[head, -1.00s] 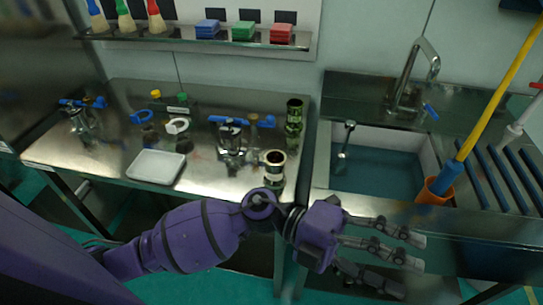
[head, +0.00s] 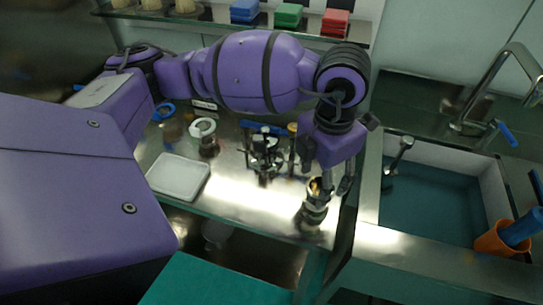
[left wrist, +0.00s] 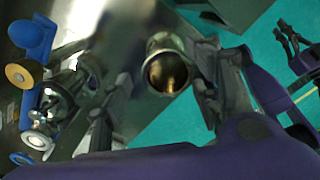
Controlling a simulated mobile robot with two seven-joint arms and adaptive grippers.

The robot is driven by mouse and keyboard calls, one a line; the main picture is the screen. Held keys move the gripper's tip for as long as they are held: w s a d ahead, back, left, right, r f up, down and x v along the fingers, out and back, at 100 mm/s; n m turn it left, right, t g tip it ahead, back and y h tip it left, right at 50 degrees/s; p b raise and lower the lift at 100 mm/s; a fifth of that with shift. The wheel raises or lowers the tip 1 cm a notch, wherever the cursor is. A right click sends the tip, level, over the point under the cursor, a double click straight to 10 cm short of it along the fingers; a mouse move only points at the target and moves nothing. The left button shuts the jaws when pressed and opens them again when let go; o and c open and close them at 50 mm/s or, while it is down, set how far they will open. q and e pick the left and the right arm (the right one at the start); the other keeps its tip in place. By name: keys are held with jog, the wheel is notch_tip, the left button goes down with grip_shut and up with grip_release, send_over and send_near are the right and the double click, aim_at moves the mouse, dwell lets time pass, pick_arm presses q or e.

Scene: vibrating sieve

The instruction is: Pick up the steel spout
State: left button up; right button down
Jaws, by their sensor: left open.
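The steel spout (head: 316,206) is a shiny upright metal cylinder near the front right corner of the steel table. In the left wrist view its open round mouth (left wrist: 167,72) shows, brassy inside. My left gripper (head: 337,190) comes down from above, open, with its fingers just over and beside the spout's top. In the left wrist view the open fingers (left wrist: 160,92) stand apart on either side of the mouth. I cannot tell whether they touch it. Dark fingers of what looks like my right gripper (left wrist: 291,42) show at the right edge of the left wrist view.
A metal clamp fitting (head: 264,155) stands left of the spout. A white tray (head: 178,178) and a jar with a white ring (head: 204,135) are farther left. The sink (head: 440,205) is to the right. My left arm hides the table's back.

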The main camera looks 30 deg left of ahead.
aim_at(316, 186)
pick_arm(q)
jog(key=shift+w+d+f, duration=0.1)
jog(key=shift+w+f, duration=0.05)
jog(key=shift+f, duration=0.65)
jog(key=shift+s+f, duration=0.55)
jog(key=shift+f, duration=0.2)
jog(key=f, duration=0.4)
jog(key=shift+w+d, duration=0.1)
jog(key=shift+w, duration=0.2)
jog(key=shift+f, duration=0.25)
jog(key=shift+c, duration=0.3)
pick_arm(e)
jog(key=shift+a+r, duration=0.2)
jog(key=shift+r, duration=0.05)
pick_arm(q)
jog(key=shift+c, duration=1.4)
jog(key=shift+r, duration=0.1)
jog(key=c, duration=1.1)
jog(key=shift+o, duration=0.2)
pick_arm(e)
jog(key=shift+d, duration=0.1)
